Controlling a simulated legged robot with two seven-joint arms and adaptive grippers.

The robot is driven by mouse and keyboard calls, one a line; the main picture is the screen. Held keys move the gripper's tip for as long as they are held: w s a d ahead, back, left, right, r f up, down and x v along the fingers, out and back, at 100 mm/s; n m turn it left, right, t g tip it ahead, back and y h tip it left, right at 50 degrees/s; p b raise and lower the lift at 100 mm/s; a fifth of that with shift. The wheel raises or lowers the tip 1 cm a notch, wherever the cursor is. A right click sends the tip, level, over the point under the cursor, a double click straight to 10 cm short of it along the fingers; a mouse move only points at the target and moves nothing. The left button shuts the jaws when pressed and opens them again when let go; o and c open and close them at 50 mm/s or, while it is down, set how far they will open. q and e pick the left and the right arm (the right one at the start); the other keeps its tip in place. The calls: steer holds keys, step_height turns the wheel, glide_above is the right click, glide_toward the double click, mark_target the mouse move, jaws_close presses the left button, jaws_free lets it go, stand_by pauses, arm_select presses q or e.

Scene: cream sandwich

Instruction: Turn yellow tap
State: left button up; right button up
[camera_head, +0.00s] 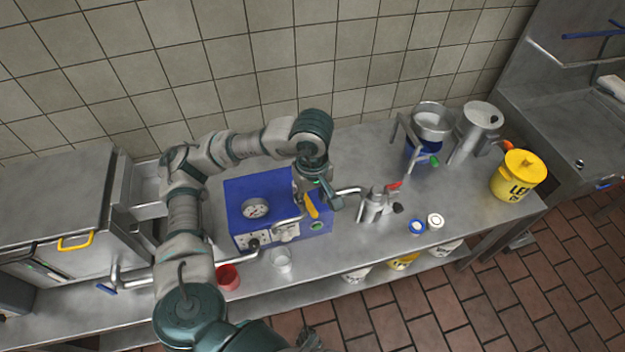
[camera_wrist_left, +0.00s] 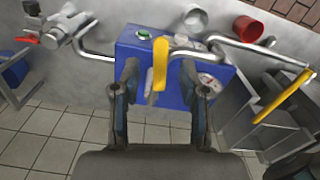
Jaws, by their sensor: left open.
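The yellow tap handle (camera_head: 312,206) is on the pipework at the front of the blue machine (camera_head: 239,188). My left gripper (camera_head: 325,195) is above the right part of that machine, close to the handle. In the left wrist view, the yellow tap handle (camera_wrist_left: 160,62) stands upright between the two spread fingers of my left gripper (camera_wrist_left: 160,78). The gripper is open, with a gap on both sides of the handle. Whether they touch out of sight I cannot tell. A dark part at the bottom edge of the head view may be my right gripper (camera_head: 310,342).
Metal pipes run around the blue machine. A red cup (camera_head: 228,277) and a clear cup (camera_head: 280,260) stand in front. A metal valve with a red lever (camera_head: 393,186) is to the right. A yellow bucket (camera_head: 517,178) stands at the far right. Tiled wall is behind.

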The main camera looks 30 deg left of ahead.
mark_target(312, 209)
arm_select(q)
step_height(312, 209, up, 9)
stand_by(0.3)
stand_by(0.5)
